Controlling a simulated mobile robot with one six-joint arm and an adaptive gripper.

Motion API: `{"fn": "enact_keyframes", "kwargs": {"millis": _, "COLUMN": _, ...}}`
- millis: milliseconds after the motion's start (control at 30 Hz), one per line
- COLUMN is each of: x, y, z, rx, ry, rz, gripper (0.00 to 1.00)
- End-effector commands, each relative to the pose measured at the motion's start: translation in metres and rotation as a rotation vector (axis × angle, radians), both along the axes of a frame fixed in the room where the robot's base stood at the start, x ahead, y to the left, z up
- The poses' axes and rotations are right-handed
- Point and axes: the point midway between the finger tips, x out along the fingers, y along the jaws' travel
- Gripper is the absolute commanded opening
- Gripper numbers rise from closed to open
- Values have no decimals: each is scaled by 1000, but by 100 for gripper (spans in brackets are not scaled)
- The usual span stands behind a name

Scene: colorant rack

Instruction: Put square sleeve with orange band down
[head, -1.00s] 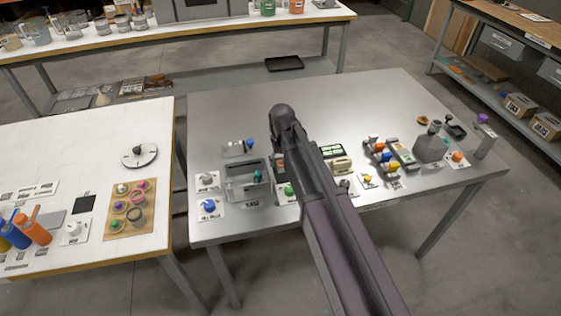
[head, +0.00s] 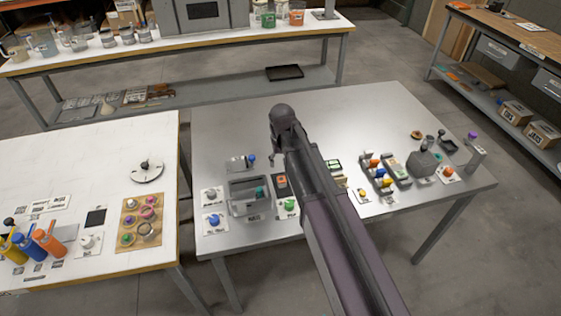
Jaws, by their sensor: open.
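A small dark square piece with an orange band (head: 282,181), which looks like the sleeve, stands on the grey metal table (head: 350,112), just right of a grey bin. My arm reaches over the table from the bottom of the head view. A small grey part that looks like my gripper (head: 271,159) shows left of the arm, a little above the sleeve in the picture and apart from it. It is open, and I see nothing held in it. The rest of the gripper is hidden by my arm.
The grey bin (head: 235,208) holds a teal piece. Blue (head: 214,220) and green (head: 290,204) knobs stand on cards near the front edge. Several coloured pieces and a grey block (head: 421,163) are on the right. The table's back half is clear. A white table (head: 75,165) stands left.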

Motion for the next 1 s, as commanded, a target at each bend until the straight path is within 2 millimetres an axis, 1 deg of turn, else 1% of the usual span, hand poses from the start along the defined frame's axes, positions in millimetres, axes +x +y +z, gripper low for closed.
{"fn": "enact_keyframes", "kwargs": {"millis": 33, "x": 0, "y": 0, "z": 8, "rx": 0, "ry": 0, "rz": 0, "gripper": 76}}
{"fn": "enact_keyframes", "kwargs": {"millis": 300, "x": 0, "y": 0, "z": 21, "rx": 0, "ry": 0, "rz": 0, "gripper": 76}}
{"fn": "enact_keyframes", "kwargs": {"millis": 1000, "x": 0, "y": 0, "z": 23, "rx": 0, "ry": 0, "rz": 0, "gripper": 76}}
